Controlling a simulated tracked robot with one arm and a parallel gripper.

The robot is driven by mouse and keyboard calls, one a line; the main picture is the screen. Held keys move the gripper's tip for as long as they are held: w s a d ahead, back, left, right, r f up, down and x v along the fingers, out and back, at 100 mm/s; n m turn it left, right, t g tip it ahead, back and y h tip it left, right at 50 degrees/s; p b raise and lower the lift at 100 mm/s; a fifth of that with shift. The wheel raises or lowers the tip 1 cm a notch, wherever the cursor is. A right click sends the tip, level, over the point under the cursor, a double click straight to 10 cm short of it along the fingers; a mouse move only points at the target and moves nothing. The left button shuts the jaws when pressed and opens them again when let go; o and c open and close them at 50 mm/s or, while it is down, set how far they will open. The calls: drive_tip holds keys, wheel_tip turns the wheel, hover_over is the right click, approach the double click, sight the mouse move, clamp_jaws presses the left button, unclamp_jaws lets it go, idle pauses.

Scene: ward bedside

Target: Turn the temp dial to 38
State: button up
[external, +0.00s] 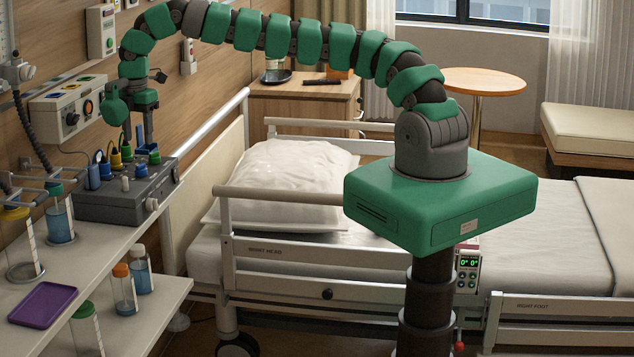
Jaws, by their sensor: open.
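A grey box (105,208) stands on the white bedside counter by the wall. My gripper (139,145) hangs from the arched green arm and points down just above the back of the box. Its two dark fingers are apart, near the yellow and green capped pieces. I cannot tell whether they touch anything.
A wall panel (67,115) with a dark knob is left of my gripper. A blue-filled cylinder (60,222), a purple tray (43,304) and capped bottles (124,290) stand on the shelves. The bed's rail (280,195) and pillow (285,178) lie to the right.

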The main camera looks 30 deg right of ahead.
sight(141, 164)
wheel_tip(141, 164, down, 8)
drive_tip(key=shift+r+p, duration=0.1)
drive_tip(key=shift+p, duration=0.35)
drive_tip(key=c, duration=1)
